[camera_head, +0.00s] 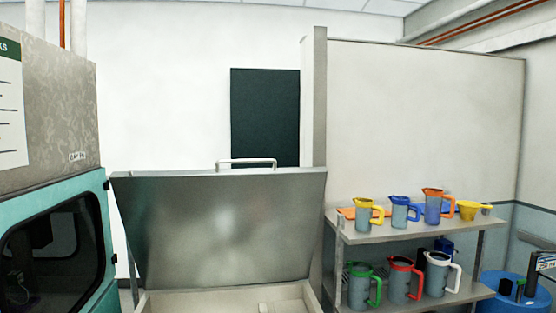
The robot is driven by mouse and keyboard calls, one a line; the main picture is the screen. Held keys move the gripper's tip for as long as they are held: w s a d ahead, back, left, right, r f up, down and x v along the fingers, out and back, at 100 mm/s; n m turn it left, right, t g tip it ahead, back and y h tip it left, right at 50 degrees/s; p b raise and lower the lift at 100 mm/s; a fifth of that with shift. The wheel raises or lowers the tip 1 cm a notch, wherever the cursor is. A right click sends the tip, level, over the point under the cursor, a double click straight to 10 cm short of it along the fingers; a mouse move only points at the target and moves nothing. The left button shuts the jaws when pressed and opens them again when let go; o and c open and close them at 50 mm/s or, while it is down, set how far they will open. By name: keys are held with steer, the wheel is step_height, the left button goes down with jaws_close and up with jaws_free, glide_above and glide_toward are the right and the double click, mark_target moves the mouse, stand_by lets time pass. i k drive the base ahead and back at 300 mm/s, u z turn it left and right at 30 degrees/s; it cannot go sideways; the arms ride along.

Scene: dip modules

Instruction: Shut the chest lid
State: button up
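The chest lid (225,225) is a grey metal panel that stands raised, tilted up at the back of the chest. A light handle (246,162) shows at its top edge. The chest (165,302) is open below it, and part of its pale inside shows at the bottom of the view. The front of the chest is cut off by the frame. My gripper is not in view.
A teal machine (95,195) with a dark window stands close on the left. On the right, a two-level shelf (375,236) holds several coloured jugs. A blue drum (512,290) stands at the far right. A partition wall (420,120) rises behind the shelf.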

mark_target(188, 228)
steer(key=u, duration=0.2)
steer(key=i, duration=1.05)
steer(key=u, duration=0.55)
